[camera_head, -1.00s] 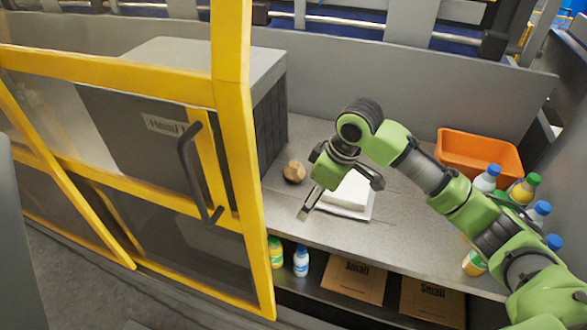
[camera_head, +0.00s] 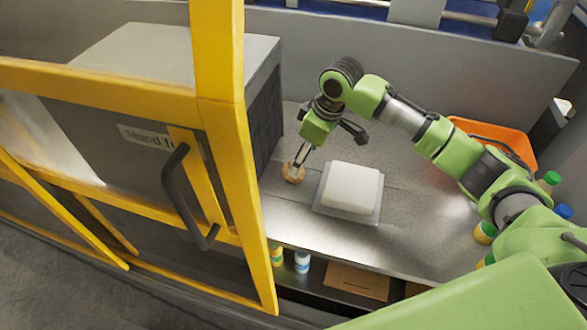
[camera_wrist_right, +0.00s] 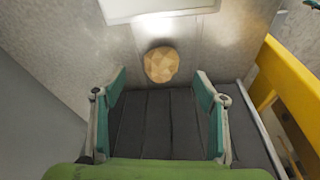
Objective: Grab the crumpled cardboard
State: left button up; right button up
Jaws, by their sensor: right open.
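The crumpled cardboard (camera_head: 293,173) is a small tan, faceted lump on the grey shelf, beside the grey box. It also shows in the right wrist view (camera_wrist_right: 161,65), centred a little beyond the fingertips. My right gripper (camera_head: 329,148) is open and empty. In the head view one finger overlaps the cardboard and the other is off to its right. In the right wrist view (camera_wrist_right: 160,80) the cardboard lies ahead of the gap between the teal-padded fingers; contact is not visible. My left gripper is not in view.
A white block on a grey tray (camera_head: 345,214) lies right of the cardboard. A large grey box (camera_head: 175,55) and a yellow-framed door (camera_head: 222,150) stand left. An orange bin (camera_head: 505,140) and bottles are at the right. Small bottles and a carton (camera_head: 357,281) sit below.

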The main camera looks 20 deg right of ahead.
jog(key=shift+w+x, duration=0.2)
jog(key=shift+x, duration=0.95)
jog(key=shift+w+a+f+p, duration=0.1)
jog(key=shift+a+f+p, duration=0.15)
jog(key=shift+f+p, duration=0.25)
jog(key=shift+a+f+p, duration=0.3)
jog(key=shift+f+p, duration=0.1)
jog(key=shift+f, duration=0.1)
jog(key=shift+x, duration=1.2)
jog(key=shift+f, duration=0.25)
jog(key=shift+w+f, duration=0.1)
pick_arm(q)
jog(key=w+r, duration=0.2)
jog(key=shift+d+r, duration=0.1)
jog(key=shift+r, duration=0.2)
pick_arm(e)
jog(key=c, duration=1)
